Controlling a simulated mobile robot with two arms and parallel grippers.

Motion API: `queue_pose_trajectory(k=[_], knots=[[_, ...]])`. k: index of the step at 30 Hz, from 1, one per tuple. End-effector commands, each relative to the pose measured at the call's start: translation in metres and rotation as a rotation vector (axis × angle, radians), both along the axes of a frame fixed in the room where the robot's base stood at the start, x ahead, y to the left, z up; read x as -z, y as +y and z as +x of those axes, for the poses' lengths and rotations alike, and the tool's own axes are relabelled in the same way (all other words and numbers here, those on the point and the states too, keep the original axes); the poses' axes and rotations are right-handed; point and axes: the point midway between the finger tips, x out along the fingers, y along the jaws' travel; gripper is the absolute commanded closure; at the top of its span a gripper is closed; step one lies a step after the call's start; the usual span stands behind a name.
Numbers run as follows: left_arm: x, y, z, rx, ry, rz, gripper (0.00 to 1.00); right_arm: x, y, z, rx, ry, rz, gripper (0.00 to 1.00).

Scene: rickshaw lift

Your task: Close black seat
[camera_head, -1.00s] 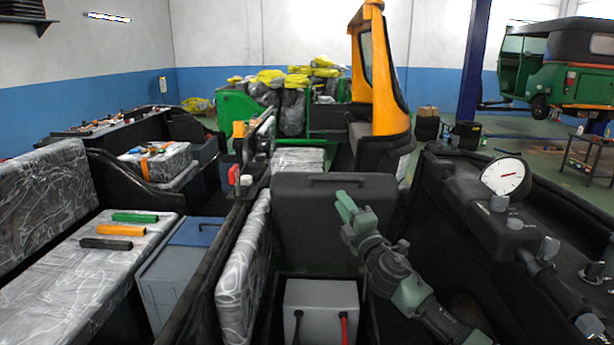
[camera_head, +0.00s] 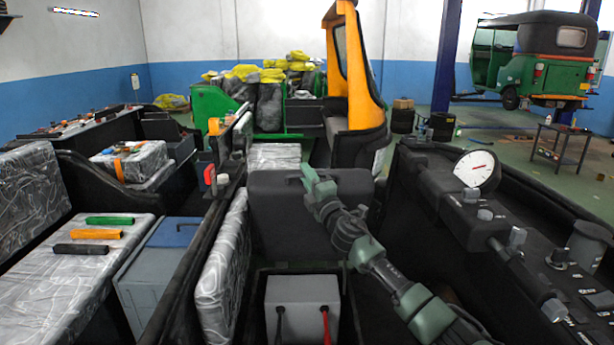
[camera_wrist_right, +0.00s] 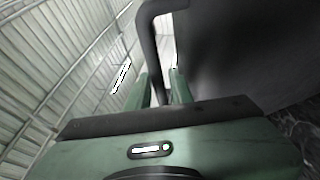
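The black seat (camera_head: 279,222) stands upright behind an open compartment, with a black handle (camera_head: 293,178) on its top edge. My right gripper (camera_head: 312,180) is at the handle, in front of the seat's top edge. In the right wrist view the handle (camera_wrist_right: 148,45) runs down between the two fingers of my right gripper (camera_wrist_right: 160,85). The fingers look apart, with a gap beside the handle, so it is not clamped. My left gripper is not in view.
A grey box (camera_head: 302,300) with a black and a red cable sits in the open compartment. A silver patterned cushion (camera_head: 222,262) stands along its left side. A dark console with a round gauge (camera_head: 477,170) is at the right.

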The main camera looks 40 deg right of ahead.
Motion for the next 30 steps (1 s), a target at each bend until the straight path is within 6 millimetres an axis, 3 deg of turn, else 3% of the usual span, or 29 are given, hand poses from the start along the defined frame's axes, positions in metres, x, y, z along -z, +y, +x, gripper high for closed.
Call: queue_pose_trajectory(k=[2,4,5,30], knots=[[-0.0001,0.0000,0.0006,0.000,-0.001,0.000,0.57,0.0003,0.0001,-0.0001,0.000,0.000,0.000,0.78],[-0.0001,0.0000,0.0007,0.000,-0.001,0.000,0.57,0.0003,0.0002,-0.0001,0.000,0.000,0.000,0.98],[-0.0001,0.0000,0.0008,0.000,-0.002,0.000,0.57,0.0003,0.0001,-0.0002,0.000,0.000,0.000,1.00],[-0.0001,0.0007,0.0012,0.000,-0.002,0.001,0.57,0.0010,0.0001,-0.0002,0.001,0.000,0.001,1.00]])
